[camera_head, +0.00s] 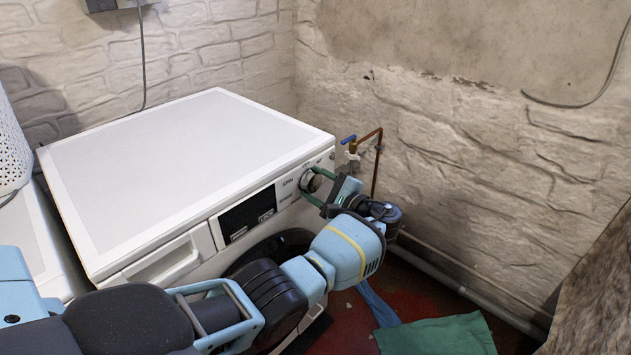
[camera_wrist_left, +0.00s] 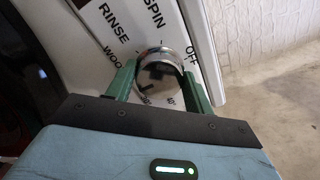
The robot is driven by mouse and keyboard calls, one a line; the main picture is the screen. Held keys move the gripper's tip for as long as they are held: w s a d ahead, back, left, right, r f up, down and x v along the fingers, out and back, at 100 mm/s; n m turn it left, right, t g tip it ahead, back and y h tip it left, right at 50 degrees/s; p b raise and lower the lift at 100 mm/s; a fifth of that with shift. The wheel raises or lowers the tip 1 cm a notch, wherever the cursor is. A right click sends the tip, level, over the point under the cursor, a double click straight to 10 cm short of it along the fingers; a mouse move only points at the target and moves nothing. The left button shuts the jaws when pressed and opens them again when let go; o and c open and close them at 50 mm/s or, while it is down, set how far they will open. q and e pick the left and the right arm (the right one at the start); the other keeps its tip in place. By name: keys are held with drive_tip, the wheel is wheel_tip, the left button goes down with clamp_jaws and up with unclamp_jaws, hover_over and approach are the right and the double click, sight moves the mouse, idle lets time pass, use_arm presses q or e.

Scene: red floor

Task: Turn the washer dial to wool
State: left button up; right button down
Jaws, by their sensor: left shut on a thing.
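The white washer (camera_head: 180,170) stands against the brick wall, with its front panel facing lower right. Its round silver dial (camera_head: 310,180) is near the right end of the panel. In the left wrist view the dial (camera_wrist_left: 160,62) sits among the labels SPIN, RINSE, OFF and a partly hidden WOO-. My left gripper (camera_head: 312,184) is shut on the dial, one green finger on each side. The fingers (camera_wrist_left: 157,82) and palm cover the panel's lower labels. I cannot clearly tell which label the dial points to. My right gripper is not in view.
A blue-handled tap (camera_head: 348,140) and copper pipe (camera_head: 376,165) are on the wall just beyond the washer's right corner. Green cloth (camera_head: 440,335) and blue cloth (camera_head: 377,305) lie on the red floor. A white perforated basket (camera_head: 12,150) stands at far left.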

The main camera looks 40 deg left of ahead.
use_arm(q)
drive_tip(key=m+p, duration=0.1)
drive_tip(key=m, duration=0.2)
drive_tip(key=shift+r, duration=0.15)
drive_tip(key=shift+m, duration=0.4)
drive_tip(key=o, duration=1)
drive_tip(key=shift+c, duration=0.2)
drive_tip(key=d, duration=0.7)
drive_tip(key=shift+s+d, duration=0.25)
drive_tip(key=shift+d, duration=0.15)
